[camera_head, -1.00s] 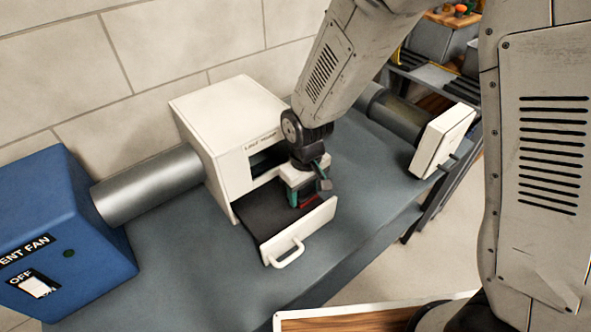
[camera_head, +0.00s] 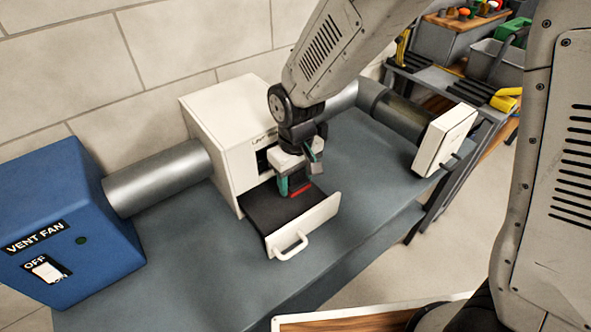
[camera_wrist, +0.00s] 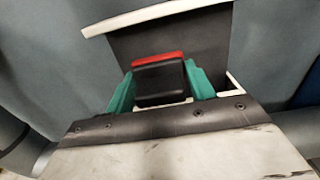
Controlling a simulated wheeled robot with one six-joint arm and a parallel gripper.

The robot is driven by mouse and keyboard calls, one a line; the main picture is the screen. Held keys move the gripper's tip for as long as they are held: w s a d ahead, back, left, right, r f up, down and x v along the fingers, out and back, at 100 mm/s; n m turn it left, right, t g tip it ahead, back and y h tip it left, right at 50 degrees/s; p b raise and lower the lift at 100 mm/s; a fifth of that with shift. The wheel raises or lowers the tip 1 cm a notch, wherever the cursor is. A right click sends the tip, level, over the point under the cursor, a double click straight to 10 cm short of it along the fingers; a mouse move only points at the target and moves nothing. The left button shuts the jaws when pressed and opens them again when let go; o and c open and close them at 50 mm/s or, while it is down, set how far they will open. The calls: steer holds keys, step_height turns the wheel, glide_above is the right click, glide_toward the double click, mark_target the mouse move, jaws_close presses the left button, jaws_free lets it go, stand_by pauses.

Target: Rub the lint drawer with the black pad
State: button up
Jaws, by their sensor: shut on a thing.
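The lint drawer (camera_head: 270,219) is pulled out of the white lint box (camera_head: 215,135). It has a dark inside and a white front with a handle. It also shows in the wrist view (camera_wrist: 215,45). My gripper (camera_head: 298,184) is over the drawer, close to the box opening. In the wrist view its teal fingers (camera_wrist: 160,88) are shut on the black pad (camera_wrist: 161,82), which has a red strip along one edge. The red strip shows low over the drawer floor in the head view. I cannot tell whether the pad touches the floor.
A blue vent fan box (camera_head: 65,225) with an off/on switch stands at left, joined to the lint box by a metal duct (camera_head: 160,180). A white end cap (camera_head: 445,140) is at right. The grey bench (camera_head: 370,200) is clear in front.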

steer(key=shift+r, duration=1.35)
